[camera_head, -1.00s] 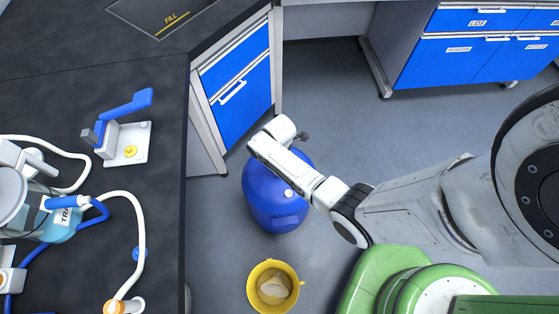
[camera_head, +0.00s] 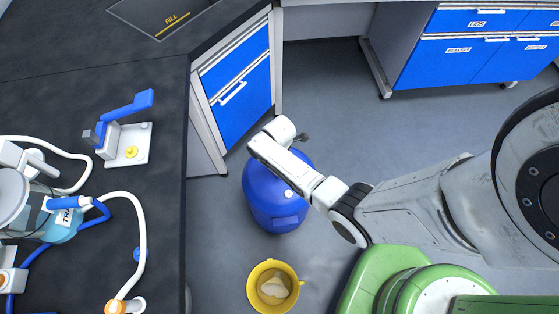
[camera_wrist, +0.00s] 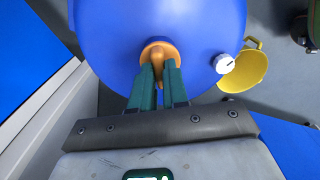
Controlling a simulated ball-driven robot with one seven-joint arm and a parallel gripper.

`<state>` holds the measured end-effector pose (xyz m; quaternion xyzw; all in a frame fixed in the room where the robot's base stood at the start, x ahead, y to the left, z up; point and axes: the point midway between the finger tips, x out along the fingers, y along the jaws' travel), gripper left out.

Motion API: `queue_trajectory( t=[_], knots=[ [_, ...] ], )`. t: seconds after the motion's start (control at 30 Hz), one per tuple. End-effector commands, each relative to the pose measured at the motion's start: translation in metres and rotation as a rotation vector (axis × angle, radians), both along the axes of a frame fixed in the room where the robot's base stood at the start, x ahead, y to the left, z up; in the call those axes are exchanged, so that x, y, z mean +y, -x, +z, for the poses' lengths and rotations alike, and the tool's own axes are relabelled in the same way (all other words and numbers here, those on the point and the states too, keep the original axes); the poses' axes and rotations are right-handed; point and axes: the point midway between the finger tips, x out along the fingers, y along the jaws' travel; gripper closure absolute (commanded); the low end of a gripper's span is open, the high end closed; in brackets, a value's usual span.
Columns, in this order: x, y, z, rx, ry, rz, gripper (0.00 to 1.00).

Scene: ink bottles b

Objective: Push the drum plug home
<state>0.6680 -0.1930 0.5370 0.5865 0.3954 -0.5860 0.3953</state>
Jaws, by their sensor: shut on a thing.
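The blue drum (camera_head: 275,205) stands on the floor beside the bench in the head view, partly covered by my arm. In the wrist view the drum (camera_wrist: 130,40) fills the top middle. An orange plug (camera_wrist: 158,52) sits on the drum's top. My gripper (camera_wrist: 161,75) is shut on the plug, with a dark green finger on either side of it. Whether the plug is fully seated cannot be told, as the fingers cover its lower part. In the head view the plug and fingertips are hidden behind my wrist.
A white cap (camera_wrist: 224,63) sits on the drum near the plug. A yellow bucket (camera_head: 272,287) stands on the floor close to the drum. The dark bench (camera_head: 165,210) and blue cabinet (camera_head: 238,92) stand to the left. Open floor (camera_head: 330,90) lies behind the drum.

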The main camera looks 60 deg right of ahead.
Motion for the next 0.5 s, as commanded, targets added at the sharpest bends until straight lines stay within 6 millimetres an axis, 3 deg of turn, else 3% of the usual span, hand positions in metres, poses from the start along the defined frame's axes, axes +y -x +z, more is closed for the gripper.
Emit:
queue_trajectory(
  t=[0.03, 0.07, 0.3, 0.5],
  knots=[
    [0.0000, -0.0001, 0.0002, 0.000, 0.000, 0.000, 1.00],
    [0.0000, -0.0001, 0.0002, 0.000, 0.000, 0.000, 0.83],
    [0.0000, 0.0000, 0.0001, 0.000, 0.000, 0.000, 0.60],
    [0.0000, 0.0001, 0.0001, 0.000, 0.000, 0.000, 0.56]
  ],
)
